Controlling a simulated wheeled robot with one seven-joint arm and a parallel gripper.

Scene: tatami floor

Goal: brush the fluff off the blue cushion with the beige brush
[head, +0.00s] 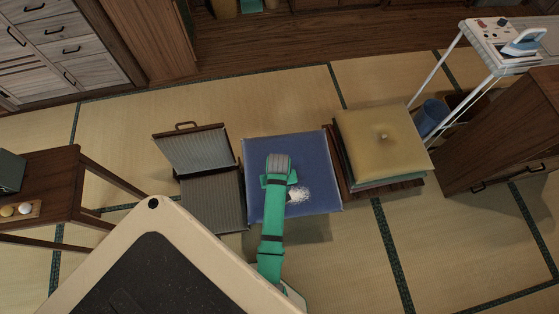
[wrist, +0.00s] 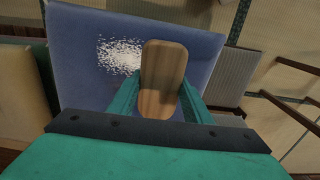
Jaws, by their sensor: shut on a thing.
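The blue cushion (head: 259,150) lies flat in the middle of the head view and fills the upper part of the wrist view (wrist: 78,40). A patch of white fluff (head: 299,195) lies on it, right of my arm; it also shows in the wrist view (wrist: 116,52). My gripper (wrist: 160,100) is shut on the beige brush (wrist: 162,75), whose wooden back faces the wrist camera. The brush is over the cushion, beside the fluff. Its bristles are hidden, and I cannot tell whether they touch the cushion. In the head view my arm hides the brush.
An open suitcase (head: 212,190) stands just left of the cushion. A yellow cushion (head: 372,141) tops a stack close on the right. A wooden table (head: 55,170) is at left, and an ironing stand (head: 497,45) with an iron is at upper right. Tatami is bare in front.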

